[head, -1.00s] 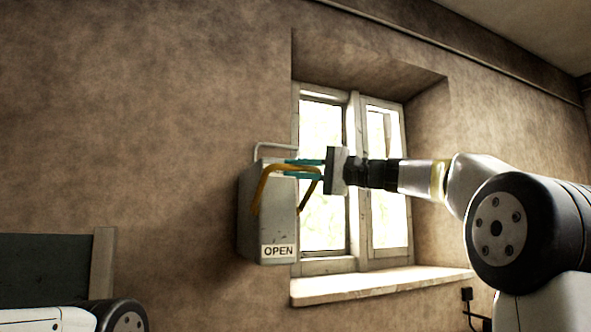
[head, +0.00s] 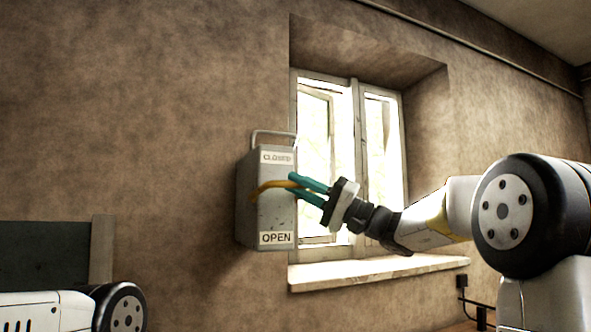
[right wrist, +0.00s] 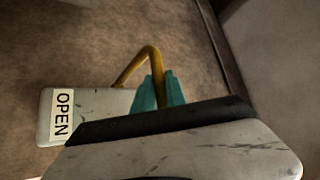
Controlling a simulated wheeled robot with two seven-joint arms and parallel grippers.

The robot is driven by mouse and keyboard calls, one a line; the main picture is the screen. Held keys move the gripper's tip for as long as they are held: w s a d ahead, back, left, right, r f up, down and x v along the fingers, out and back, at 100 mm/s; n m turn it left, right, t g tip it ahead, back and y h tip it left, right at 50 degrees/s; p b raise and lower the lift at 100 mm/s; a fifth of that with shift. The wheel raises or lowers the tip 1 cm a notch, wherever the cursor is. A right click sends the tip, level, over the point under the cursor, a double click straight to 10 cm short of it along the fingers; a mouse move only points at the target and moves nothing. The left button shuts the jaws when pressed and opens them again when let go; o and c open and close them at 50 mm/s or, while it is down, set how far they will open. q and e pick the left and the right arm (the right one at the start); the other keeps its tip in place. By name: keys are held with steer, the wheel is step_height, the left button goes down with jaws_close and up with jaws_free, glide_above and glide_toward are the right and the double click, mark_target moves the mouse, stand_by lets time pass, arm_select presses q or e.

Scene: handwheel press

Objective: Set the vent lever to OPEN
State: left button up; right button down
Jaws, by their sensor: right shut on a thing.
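The vent box (head: 268,214) is a grey metal case on the wall, left of the window. Its front has a CLOSED label (head: 277,158) at the top and an OPEN label (head: 275,238) at the bottom. The yellow vent lever (head: 268,187) stands between the two labels, roughly at mid height. My right gripper (head: 296,187) has teal fingers shut on the lever's end, tilted down toward the lower right. In the right wrist view the lever (right wrist: 152,62) passes between the teal fingers (right wrist: 158,92), and the OPEN label (right wrist: 62,113) shows at left. My left gripper is out of view.
A window (head: 350,170) with a pale sill (head: 375,272) is right of the box. A wire handle (head: 272,133) tops the box. A dark panel (head: 45,252) stands at lower left. The wall left of the box is clear.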

step_height(320, 180, down, 12)
steer(key=w+a+n, duration=0.1)
steer(key=w, duration=0.1)
steer(key=shift+w+f+g+y, duration=0.15)
steer(key=shift+w+g+y, duration=0.15)
steer(key=shift+w, duration=0.1)
steer(key=shift+a+f, duration=0.1)
steer(key=shift+f, duration=0.05)
stand_by(0.3)
steer(key=c, duration=1.4)
jaws_free()
steer(key=shift+w, duration=0.15)
steer(key=shift+o, duration=0.2)
steer(key=v, duration=0.7)
steer(key=shift+d, duration=0.3)
